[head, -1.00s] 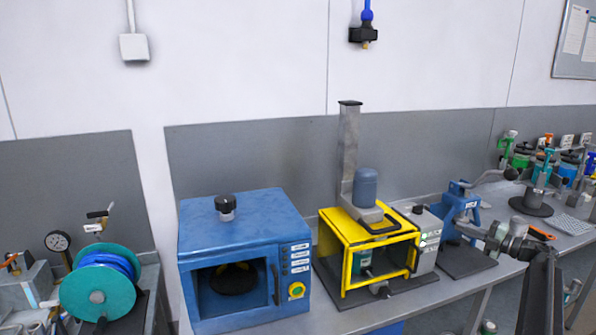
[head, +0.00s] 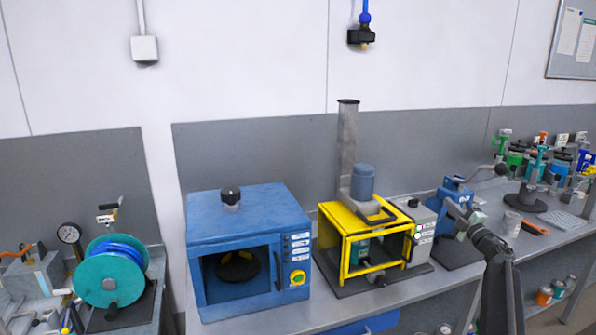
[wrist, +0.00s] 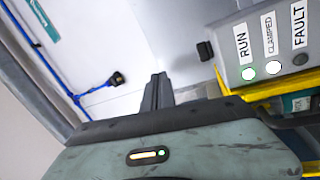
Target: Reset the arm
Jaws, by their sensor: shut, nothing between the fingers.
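My gripper (wrist: 158,92) is in the wrist view, its dark fingers together and empty, beyond my grey-green housing with a lit strip. In the head view my arm reaches up from the lower right. Its end (head: 457,211) is small there, in front of the blue clamp device and right of the grey control box (head: 424,228). The control box also shows at the upper right of the wrist view (wrist: 262,50), with RUN lit green, CLAMPED lit white and FAULT dark. The yellow-framed agitator (head: 345,257) stands left of the box, a green can inside its cage.
A blue oven-like cabinet (head: 250,215) stands left of the agitator. A teal reel (head: 108,285) sits further left. The blue clamp device (head: 455,190) and a dark round stand (head: 530,203) are to the right. Several coloured cans stand at the far right.

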